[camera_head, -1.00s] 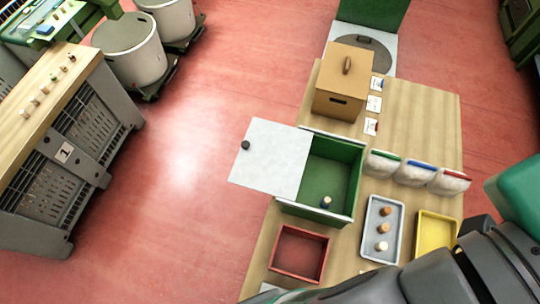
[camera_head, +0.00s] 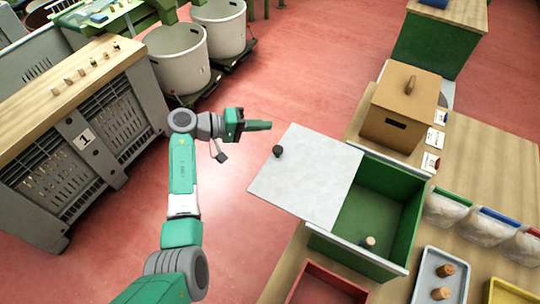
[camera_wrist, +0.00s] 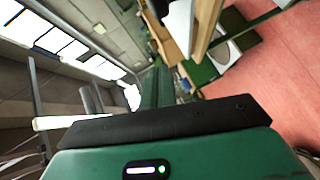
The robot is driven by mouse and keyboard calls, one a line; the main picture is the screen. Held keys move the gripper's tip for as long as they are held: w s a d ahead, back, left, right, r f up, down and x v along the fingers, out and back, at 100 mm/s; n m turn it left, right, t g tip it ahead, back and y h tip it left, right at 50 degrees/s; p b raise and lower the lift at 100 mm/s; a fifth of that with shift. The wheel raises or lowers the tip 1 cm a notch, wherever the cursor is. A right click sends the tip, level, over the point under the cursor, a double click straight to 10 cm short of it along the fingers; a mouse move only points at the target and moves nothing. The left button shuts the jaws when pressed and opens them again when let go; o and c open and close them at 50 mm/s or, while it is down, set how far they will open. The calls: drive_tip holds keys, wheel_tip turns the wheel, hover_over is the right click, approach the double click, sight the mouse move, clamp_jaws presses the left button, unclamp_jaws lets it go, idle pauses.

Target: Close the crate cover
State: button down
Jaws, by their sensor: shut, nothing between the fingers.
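The crate (camera_head: 407,225) is green inside with pale rims and stands on the table's left side. Its flat white cover (camera_head: 312,185) is slid out to the left and overhangs the floor, so the crate's right part is open. A dark round knob (camera_head: 278,151) sits near the cover's left edge. A cork stopper with a dark lower part (camera_head: 369,242) stands inside the crate. My gripper (camera_head: 269,125) is shut and empty, just up and left of the knob in the picture, apart from it, with its fingers pointing right. The wrist view shows my gripper's green body and a blurred tilted room.
A brown box with a handle (camera_head: 402,110) stands behind the crate. A red tray (camera_head: 327,287) is in front. A grey tray (camera_head: 425,268) with stoppers and several clear bags (camera_head: 445,208) are to the right. Open red floor lies left of the cover.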

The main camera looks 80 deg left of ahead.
drive_tip(key=s+a+f+n+t+y+b, duration=0.1)
drive_tip(key=s+f+n, duration=0.15)
drive_tip(key=s, duration=0.35)
drive_tip(key=s+f+n+t+b, duration=0.1)
drive_tip(key=s+f+t, duration=0.1)
drive_tip(key=s+f, duration=0.25)
drive_tip(key=w+d+p, duration=0.1)
drive_tip(key=w, duration=1.1)
drive_tip(key=shift+w+r, duration=0.3)
drive_tip(key=shift+r, duration=0.15)
